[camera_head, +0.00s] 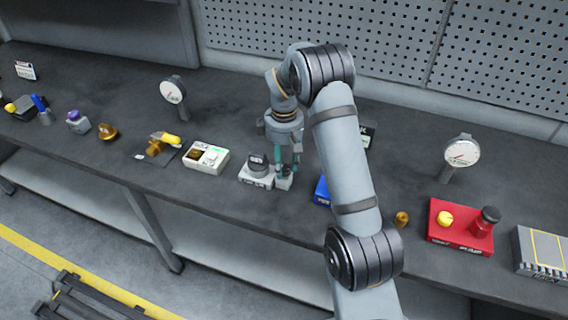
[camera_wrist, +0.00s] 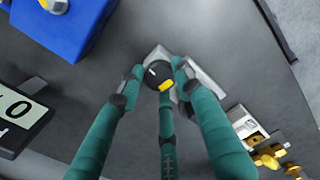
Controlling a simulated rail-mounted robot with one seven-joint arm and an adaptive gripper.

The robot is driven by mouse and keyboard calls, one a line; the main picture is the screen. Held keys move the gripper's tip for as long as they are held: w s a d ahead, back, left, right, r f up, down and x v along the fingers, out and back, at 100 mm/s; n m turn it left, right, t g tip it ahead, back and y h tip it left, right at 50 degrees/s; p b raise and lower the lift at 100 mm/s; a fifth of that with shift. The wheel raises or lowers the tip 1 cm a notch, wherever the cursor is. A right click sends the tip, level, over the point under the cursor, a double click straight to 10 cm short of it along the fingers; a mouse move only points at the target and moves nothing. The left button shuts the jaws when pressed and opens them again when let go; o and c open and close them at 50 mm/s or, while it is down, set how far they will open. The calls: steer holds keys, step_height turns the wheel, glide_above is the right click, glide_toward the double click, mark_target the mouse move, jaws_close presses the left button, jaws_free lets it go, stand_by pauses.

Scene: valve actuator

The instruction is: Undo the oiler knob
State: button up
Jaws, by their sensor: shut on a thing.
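A round black knob (camera_wrist: 158,76) with a white mark and a yellow patch sits between my gripper's teal fingers in the wrist view; I take it for the oiler knob. My gripper (camera_wrist: 160,77) is shut on it, with fingertips on its left and right sides. Pale grey base parts (camera_wrist: 207,82) show beyond the fingers. In the head view my gripper (camera_head: 286,172) points down at the small grey block (camera_head: 284,184), right beside a light grey base (camera_head: 254,181) with a dark round dial (camera_head: 257,162). The fingers hide the gripped knob there.
A blue box (camera_head: 322,191) stands close right of my gripper, partly behind my arm. A white two-part box (camera_head: 206,158) and a yellow-handled valve (camera_head: 160,144) lie left. A red box (camera_head: 459,231) stands farther right. Bare bench lies in front of the grey base.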

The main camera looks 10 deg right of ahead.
mark_target(284, 168)
stand_by(0.4)
steer(key=o, duration=1.2)
steer(key=shift+c, duration=0.2)
step_height(284, 168, up, 12)
steer(key=shift+f, duration=0.1)
step_height(284, 168, down, 12)
steer(key=shift+r, duration=0.1)
stand_by(0.4)
